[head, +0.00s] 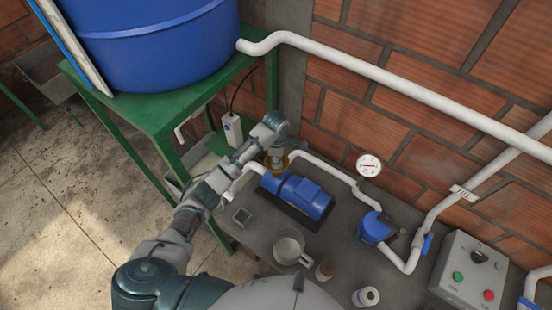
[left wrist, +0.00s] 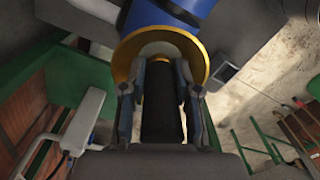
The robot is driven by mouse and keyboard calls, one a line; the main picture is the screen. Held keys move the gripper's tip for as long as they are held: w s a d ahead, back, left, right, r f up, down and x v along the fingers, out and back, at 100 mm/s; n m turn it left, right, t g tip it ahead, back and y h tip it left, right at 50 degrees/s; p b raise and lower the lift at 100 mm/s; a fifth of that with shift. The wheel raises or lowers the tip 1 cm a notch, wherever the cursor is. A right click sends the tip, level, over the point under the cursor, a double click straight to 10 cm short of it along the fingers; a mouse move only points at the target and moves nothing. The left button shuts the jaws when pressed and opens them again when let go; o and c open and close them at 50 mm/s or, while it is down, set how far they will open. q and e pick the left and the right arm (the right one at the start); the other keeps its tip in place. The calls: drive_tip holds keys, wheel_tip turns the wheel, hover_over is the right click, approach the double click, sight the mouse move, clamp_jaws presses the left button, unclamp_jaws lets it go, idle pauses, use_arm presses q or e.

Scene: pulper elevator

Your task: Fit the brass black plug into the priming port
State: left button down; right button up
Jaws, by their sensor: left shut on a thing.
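My left gripper (head: 277,153) is over the brass-rimmed priming port (head: 291,157) beside the blue pump (head: 303,196). In the left wrist view, my left gripper (left wrist: 158,90) is shut on the black plug (left wrist: 161,112), one finger on each side. The plug's brass end (left wrist: 158,62) points at the pale inside of the port, whose brass rim (left wrist: 122,72) curves around the fingertips. I cannot tell whether the plug touches the port or sits in it. In the head view the plug is mostly hidden by the gripper. My right gripper is out of view.
A blue tank (head: 150,45) stands on a green frame (head: 135,110) at left. White pipes (head: 370,70) run along the brick wall. A clear jug (head: 290,247), a brown jar (head: 325,270), a white roll-like item (head: 366,297) and a control box (head: 470,270) stand on the bench.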

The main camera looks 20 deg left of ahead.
use_arm(q)
drive_tip(key=c, duration=1)
unclamp_jaws()
drive_tip(key=shift+w+a+f, duration=0.15)
drive_tip(key=shift+a+f, duration=0.1)
drive_tip(key=shift+a, duration=0.15)
drive_tip(key=shift+o, duration=0.8)
drive_tip(key=shift+d+r, duration=0.1)
drive_tip(key=shift+s+d+r, duration=0.2)
drive_tip(key=shift+r, duration=0.05)
drive_tip(key=shift+d+r, duration=0.15)
drive_tip(key=shift+d, duration=0.05)
drive_tip(key=shift+w+r, duration=0.1)
drive_tip(key=shift+r, duration=0.2)
drive_tip(key=r, duration=1)
drive_tip(key=shift+a, duration=0.2)
drive_tip(key=shift+r, duration=0.6)
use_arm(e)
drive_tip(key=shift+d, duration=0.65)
use_arm(q)
drive_tip(key=shift+d, duration=0.1)
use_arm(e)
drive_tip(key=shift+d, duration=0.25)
